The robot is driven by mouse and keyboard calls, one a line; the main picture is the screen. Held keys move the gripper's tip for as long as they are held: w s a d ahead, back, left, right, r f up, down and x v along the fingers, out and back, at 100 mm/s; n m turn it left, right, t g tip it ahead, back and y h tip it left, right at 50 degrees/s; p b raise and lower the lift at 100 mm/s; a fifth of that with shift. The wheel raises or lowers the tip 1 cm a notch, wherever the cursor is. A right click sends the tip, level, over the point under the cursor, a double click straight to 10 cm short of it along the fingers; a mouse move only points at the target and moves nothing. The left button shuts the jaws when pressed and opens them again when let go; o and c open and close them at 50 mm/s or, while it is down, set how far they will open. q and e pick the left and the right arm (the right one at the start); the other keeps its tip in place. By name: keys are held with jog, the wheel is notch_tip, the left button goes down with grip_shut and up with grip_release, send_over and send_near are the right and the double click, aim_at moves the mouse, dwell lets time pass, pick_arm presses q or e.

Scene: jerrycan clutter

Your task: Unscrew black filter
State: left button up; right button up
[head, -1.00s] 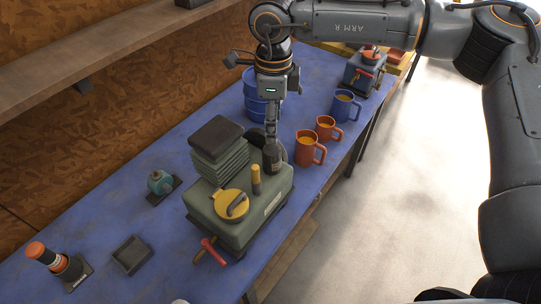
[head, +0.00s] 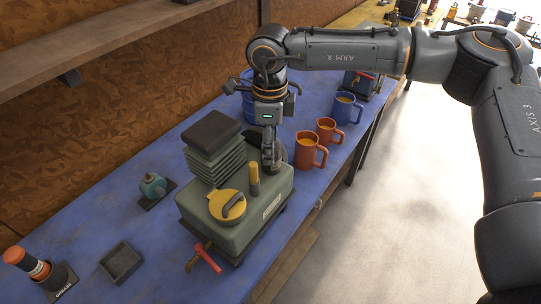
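A green jerrycan-like tank (head: 240,232) stands on the blue table, with a round yellow cap (head: 227,205) and an upright yellow-topped post (head: 254,180) on top. A dark round part (head: 279,151), which seems to be the black filter, shows at the tank's far right end, mostly hidden by my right gripper. My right gripper (head: 270,162) points straight down at this part, its fingers at or against it. The finger gap is too small and dark to tell whether they are closed on it. My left gripper is not in view.
Orange mugs (head: 307,152) and a blue mug (head: 343,110) stand close to the right of the gripper. A stack of grey-green plates with a dark top (head: 213,133) rises at its left. A blue drum (head: 247,100) stands behind. The table's front left is mostly clear around a small black tray (head: 121,261).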

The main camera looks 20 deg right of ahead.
jog(key=shift+d, duration=0.1)
jog(key=c, duration=0.7)
jog(key=shift+f+n+b, duration=0.15)
jog(key=shift+n+b, duration=0.2)
jog(key=shift+n, duration=0.45)
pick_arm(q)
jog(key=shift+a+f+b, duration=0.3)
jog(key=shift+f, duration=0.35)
pick_arm(e)
jog(key=n, duration=0.3)
jog(key=shift+n, duration=0.3)
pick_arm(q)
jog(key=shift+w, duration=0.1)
pick_arm(e)
jog(key=shift+n+b, duration=0.35)
jog(key=shift+n, duration=0.45)
jog(key=shift+s+n+b, duration=0.1)
jog(key=shift+n+b, duration=0.2)
jog(key=shift+n, duration=0.9)
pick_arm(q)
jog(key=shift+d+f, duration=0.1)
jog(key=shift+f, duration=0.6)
pick_arm(e)
jog(key=shift+n, duration=0.5)
